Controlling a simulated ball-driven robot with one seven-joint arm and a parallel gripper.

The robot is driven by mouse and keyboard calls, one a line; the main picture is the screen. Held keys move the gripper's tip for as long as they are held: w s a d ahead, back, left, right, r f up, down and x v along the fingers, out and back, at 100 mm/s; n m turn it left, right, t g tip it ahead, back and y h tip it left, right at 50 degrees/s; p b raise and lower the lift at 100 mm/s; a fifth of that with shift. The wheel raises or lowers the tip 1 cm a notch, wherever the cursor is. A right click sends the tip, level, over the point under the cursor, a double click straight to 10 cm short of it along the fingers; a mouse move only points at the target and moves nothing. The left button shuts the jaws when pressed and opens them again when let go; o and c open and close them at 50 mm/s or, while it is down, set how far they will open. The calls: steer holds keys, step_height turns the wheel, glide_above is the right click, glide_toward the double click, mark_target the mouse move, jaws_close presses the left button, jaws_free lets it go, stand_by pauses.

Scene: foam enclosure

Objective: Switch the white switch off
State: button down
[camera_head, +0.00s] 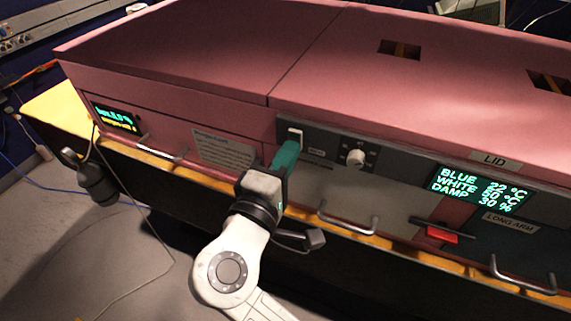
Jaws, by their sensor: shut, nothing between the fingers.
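The white switch (295,135) sits at the left end of the dark control panel on the front of the pink enclosure. Its on or off position is too small to tell. My gripper (290,148), with green fingers, is shut and empty, and its tips are just below the switch. I cannot tell whether the tips touch it. My white arm comes up from the bottom of the picture.
Right of the switch are a white knob (355,157) and a display (479,188) with green text. Metal handles (348,219) and a red switch (441,232) stand out from the front. A smaller display (116,117) is at the left. Cables hang at the left.

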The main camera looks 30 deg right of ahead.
steer(key=b+v, duration=0.1)
steer(key=v, duration=0.9)
steer(key=shift+s+a+b, duration=0.2)
steer(key=shift+a+b, duration=0.1)
steer(key=shift+b, duration=0.1)
steer(key=d+f+m+g+y, duration=0.15)
steer(key=d+f+y, duration=0.3)
steer(key=f, duration=0.55)
steer(key=d+f+m+g+y, duration=0.1)
steer(key=d+f+g+y, duration=0.2)
steer(key=d+f, duration=0.5)
steer(key=s+d+f+m+g+y, duration=0.2)
steer(key=s+f+y, duration=0.1)
steer(key=s+f, duration=0.4)
steer(key=s+d+f+m+g+y, duration=0.1)
steer(key=s+f+m+g+y, duration=0.2)
steer(key=s+f, duration=0.4)
steer(key=s+y, duration=0.1)
steer(key=s, duration=0.2)
steer(key=shift+d, duration=0.4)
